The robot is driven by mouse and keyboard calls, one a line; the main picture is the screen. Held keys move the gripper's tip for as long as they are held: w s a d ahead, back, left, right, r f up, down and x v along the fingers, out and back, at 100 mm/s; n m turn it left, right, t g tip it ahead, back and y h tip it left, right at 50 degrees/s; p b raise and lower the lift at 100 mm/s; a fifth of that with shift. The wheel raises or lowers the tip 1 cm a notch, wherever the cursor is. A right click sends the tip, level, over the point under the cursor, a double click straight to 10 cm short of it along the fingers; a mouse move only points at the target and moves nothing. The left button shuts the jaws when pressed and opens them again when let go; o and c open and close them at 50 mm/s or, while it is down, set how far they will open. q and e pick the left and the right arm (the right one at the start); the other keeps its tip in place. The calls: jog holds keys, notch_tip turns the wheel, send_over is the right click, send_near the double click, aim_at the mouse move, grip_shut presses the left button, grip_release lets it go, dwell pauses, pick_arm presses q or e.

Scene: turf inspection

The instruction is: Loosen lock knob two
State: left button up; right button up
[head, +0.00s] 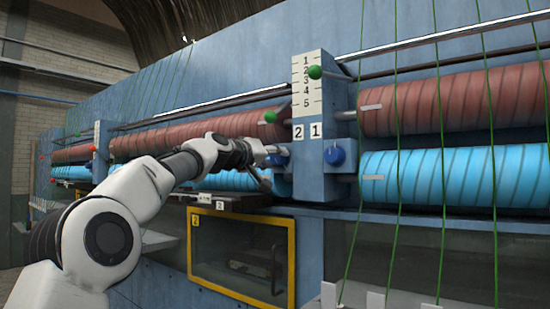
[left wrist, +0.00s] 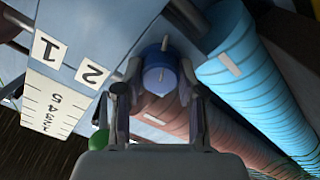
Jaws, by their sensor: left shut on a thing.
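Lock knob two is a round blue knob with a pale ridge; in the left wrist view the knob (left wrist: 161,75) sits between my left fingers, beside the label 2 (left wrist: 92,73). In the head view my left gripper (head: 274,159) reaches the blue post's left side, below the white label 2 (head: 298,132), and mostly hides that knob. My left gripper (left wrist: 158,84) is shut on the knob, one finger on each side. A second blue knob (head: 334,155) under the label 1 (head: 316,130) is free. My right gripper is not in view.
The blue post (head: 309,180) carries a number scale (head: 306,85) and green balls (head: 315,72). Red rollers (head: 455,98) and cyan rollers (head: 455,177) run along both sides. Green cords (head: 397,130) hang in front at right. A yellow-framed window (head: 189,245) is below.

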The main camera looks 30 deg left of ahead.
pick_arm(q)
jog(key=shift+r, duration=0.3)
jog(key=o, duration=1.1)
jog(key=shift+s, duration=0.1)
jog(key=shift+o, duration=0.2)
jog(key=shift+f, duration=0.1)
jog(key=shift+s+f, duration=0.1)
jog(key=shift+s, duration=0.4)
jog(key=s, duration=0.6)
jog(key=shift+s+a+r, duration=0.2)
jog(key=shift+s+a, duration=0.15)
